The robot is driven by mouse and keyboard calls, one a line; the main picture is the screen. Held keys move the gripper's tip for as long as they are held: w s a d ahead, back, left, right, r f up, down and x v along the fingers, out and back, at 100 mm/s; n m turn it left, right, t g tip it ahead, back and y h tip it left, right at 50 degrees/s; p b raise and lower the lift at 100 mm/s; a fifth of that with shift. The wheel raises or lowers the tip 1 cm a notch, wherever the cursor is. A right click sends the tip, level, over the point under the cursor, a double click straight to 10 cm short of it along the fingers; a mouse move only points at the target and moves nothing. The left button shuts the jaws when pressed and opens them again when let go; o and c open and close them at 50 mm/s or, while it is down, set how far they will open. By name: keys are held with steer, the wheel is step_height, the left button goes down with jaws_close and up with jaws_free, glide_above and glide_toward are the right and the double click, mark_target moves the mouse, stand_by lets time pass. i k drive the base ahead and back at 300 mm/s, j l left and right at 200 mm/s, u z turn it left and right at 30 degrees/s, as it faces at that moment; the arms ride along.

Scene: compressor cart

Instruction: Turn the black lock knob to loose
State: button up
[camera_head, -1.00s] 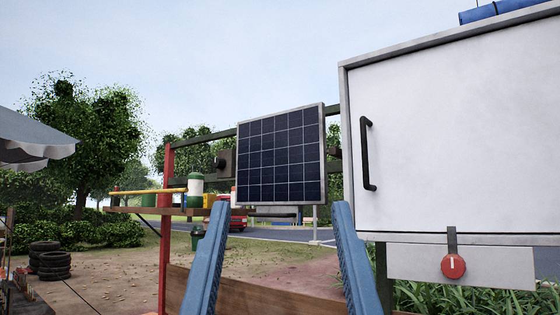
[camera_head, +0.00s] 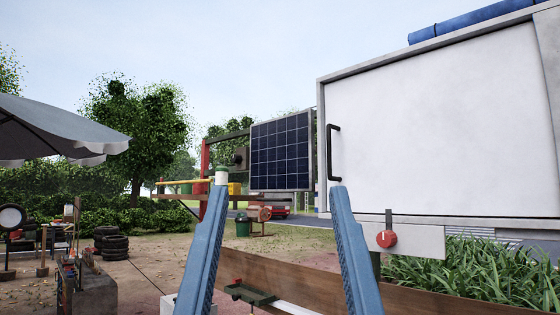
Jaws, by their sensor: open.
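A small round black knob (camera_head: 240,156) shows on a dark plate at the rail left of the solar panel (camera_head: 281,152). It looks like the lock knob, but it is far off and too small to read its setting. My gripper (camera_head: 279,188) shows as two blue fingers pointing up and away, spread wide with nothing between them. In the picture the knob lies between the fingers, slightly above their tips and nearer the left one. The gripper is well apart from it.
A white cabinet (camera_head: 440,125) with a black handle (camera_head: 333,152) fills the right. A red knob (camera_head: 387,239) hangs below it. A wooden beam (camera_head: 400,300) crosses low ahead, with a green bracket (camera_head: 250,293). Tyres (camera_head: 110,243) and a grey umbrella (camera_head: 50,130) stand left; open ground lies between.

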mark_target(236, 159)
steer(key=i+j+z, duration=0.1)
steer(key=i+j, duration=0.15)
steer(key=i+j+z, duration=0.15)
steer(key=j, duration=0.3)
steer(key=i+j+z, duration=0.1)
steer(key=i+j, duration=0.25)
steer(key=i+j+z, duration=0.15)
steer(key=j, duration=0.3)
steer(key=i, duration=0.05)
